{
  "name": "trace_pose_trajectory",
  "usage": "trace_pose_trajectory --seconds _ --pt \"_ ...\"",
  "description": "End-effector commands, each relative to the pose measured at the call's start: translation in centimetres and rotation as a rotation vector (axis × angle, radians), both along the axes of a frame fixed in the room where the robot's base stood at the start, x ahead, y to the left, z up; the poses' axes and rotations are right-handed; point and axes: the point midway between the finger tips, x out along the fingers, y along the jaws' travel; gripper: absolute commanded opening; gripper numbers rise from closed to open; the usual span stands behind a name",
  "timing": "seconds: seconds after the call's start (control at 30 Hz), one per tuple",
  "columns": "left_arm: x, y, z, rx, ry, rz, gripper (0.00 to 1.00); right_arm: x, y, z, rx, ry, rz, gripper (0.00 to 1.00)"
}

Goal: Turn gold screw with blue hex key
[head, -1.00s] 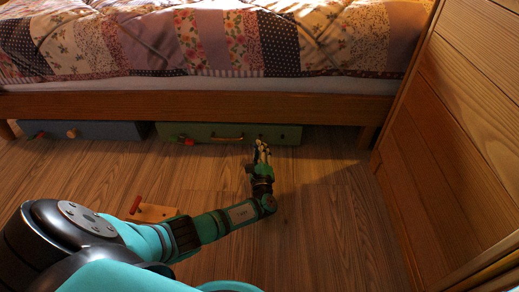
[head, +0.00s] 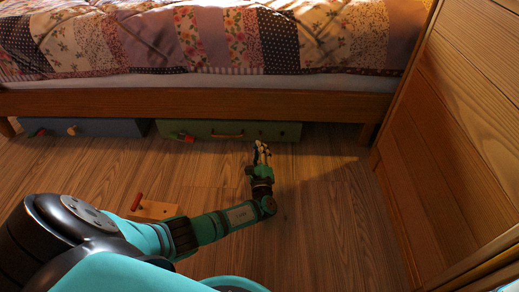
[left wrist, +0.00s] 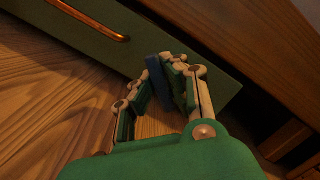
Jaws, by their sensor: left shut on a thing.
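My left gripper (head: 261,148) is just in front of the right part of the green drawer (head: 212,130) under the bed. In the left wrist view its fingers (left wrist: 168,65) are closed around a dark blue bar (left wrist: 157,78), which looks like the blue hex key. The bar's far end is close to the green drawer front (left wrist: 165,40); I cannot tell whether it touches. I cannot make out the gold screw; the drawer's right part shows only small dark spots in the head view. My right gripper is not in view.
The green drawer has a copper-coloured handle (head: 227,135) and a red and green item (head: 184,137) at its left. A blue drawer (head: 105,128) is further left. A wooden block with a red handle (head: 152,209) lies on the floor. A wooden cabinet (head: 460,130) stands at right.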

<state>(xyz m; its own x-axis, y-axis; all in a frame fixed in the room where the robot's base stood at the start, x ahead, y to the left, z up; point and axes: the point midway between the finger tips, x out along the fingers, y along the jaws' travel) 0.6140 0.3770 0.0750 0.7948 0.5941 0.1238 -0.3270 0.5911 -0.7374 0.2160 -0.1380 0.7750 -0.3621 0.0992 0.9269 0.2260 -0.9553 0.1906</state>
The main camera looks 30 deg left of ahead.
Motion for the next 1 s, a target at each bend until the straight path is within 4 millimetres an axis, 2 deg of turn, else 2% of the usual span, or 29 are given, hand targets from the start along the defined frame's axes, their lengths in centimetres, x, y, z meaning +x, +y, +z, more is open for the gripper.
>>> trace_pose_trajectory --seconds 0.7,1.0 --pt "-4.1 -2.5 0.1 0.0 0.0 0.0 0.0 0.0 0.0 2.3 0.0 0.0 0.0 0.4" --pt "-4.3 -2.6 0.0 0.0 0.0 0.0 0.02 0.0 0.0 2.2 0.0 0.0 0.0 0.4"
